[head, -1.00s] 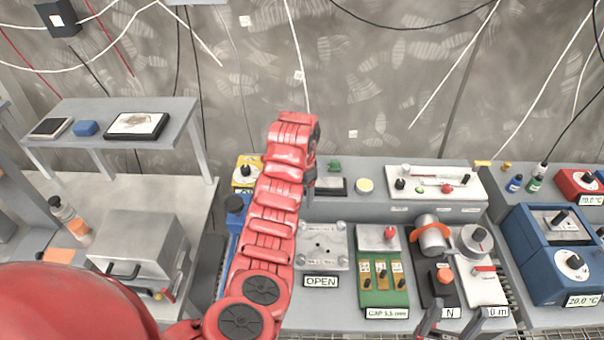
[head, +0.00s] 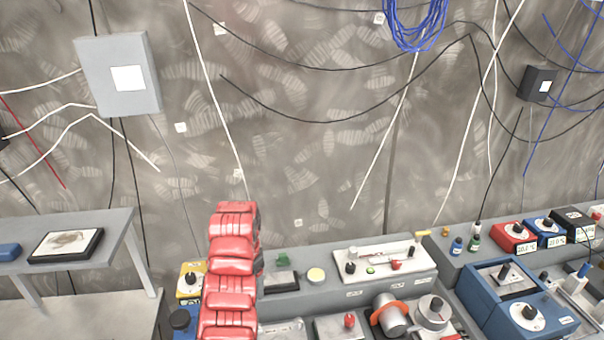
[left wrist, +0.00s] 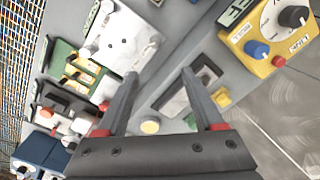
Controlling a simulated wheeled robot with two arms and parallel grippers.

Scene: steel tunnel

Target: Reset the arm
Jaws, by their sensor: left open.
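My left arm rises in the head view as a red segmented column over the bench, with its end in front of the wall. The left gripper's fingers are hidden in the head view. A dark flat block (left wrist: 188,98) and a round cream button (left wrist: 150,126) lie on the bench beyond the fingers. My right gripper is in neither current view.
The grey bench carries a white panel with knobs (head: 385,262), a cylinder with an orange ring (head: 392,314), a blue box (head: 520,300) and a yellow knob box (left wrist: 268,42). A shelf (head: 110,230) stands left. Cables hang on the wall (head: 300,160).

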